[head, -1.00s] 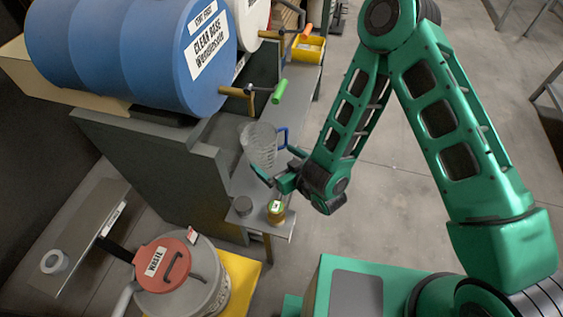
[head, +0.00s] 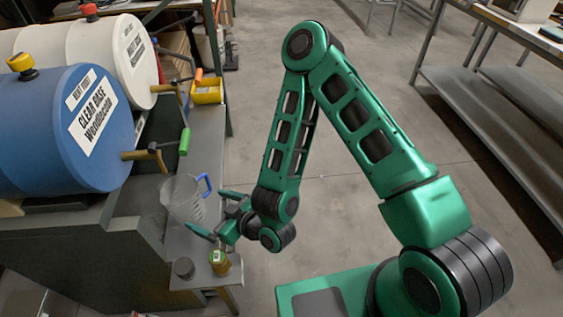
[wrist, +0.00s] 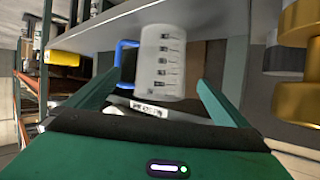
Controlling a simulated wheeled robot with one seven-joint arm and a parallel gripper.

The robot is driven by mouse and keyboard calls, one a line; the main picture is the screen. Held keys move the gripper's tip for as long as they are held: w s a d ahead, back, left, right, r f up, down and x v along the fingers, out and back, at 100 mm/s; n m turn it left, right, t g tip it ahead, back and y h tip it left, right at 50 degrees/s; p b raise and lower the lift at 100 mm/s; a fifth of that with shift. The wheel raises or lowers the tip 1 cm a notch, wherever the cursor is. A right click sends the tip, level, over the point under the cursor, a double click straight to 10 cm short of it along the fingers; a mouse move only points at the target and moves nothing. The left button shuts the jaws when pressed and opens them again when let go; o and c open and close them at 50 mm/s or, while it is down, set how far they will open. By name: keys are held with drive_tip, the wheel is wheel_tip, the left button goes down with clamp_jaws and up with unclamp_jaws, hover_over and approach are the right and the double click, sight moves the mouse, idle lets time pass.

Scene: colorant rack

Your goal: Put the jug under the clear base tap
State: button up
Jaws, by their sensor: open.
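The clear jug (head: 182,202) with a blue handle (head: 204,184) stands on the grey shelf (head: 205,245) in front of the drums. The blue CLEAR BASE drum (head: 60,125) is at left, with a brass tap (head: 143,155) and green lever (head: 184,142). The jug's mouth shows just below and right of this tap; whether it is directly under cannot be told. My gripper (head: 212,212) is open at the jug's lower part. In the wrist view the jug (wrist: 160,60) stands between the spread fingers, with gaps visible; the handle (wrist: 124,54) is by the left finger.
A gold-coloured can (head: 220,263) and a dark grey cylinder (head: 184,268) stand on the shelf's near end, close to my gripper. A white drum (head: 120,55) and a yellow bin (head: 207,90) are further back. Open floor lies right of the shelf.

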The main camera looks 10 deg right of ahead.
drive_tip(key=w+d+r+m+g+h, duration=0.1)
drive_tip(key=w+d+h, duration=0.3)
drive_tip(key=d, duration=0.5)
drive_tip(key=w+d+r+h, duration=0.1)
drive_tip(key=w+d+h, duration=0.1)
drive_tip(key=w+d, duration=0.5)
drive_tip(key=s+d+r+m+g+h, duration=0.1)
drive_tip(key=d+r+m+h, duration=0.2)
drive_tip(key=d, duration=0.8)
drive_tip(key=s+d+r+m+g+h, duration=0.15)
drive_tip(key=d+r, duration=0.35)
drive_tip(key=d, duration=0.5)
drive_tip(key=s+d+r+m+g+h, duration=0.25)
drive_tip(key=s+d+r+m, duration=0.25)
drive_tip(key=s+d+r, duration=0.65)
drive_tip(key=s+d+r+m+g+y, duration=0.1)
drive_tip(key=s+r+m, duration=0.1)
drive_tip(key=s, duration=0.6)
drive_tip(key=s+d+r+m+g+y, duration=0.2)
drive_tip(key=s+r+m, duration=0.1)
drive_tip(key=s, duration=0.6)
drive_tip(key=shift+s+r, duration=0.15)
drive_tip(key=shift+r, duration=0.3)
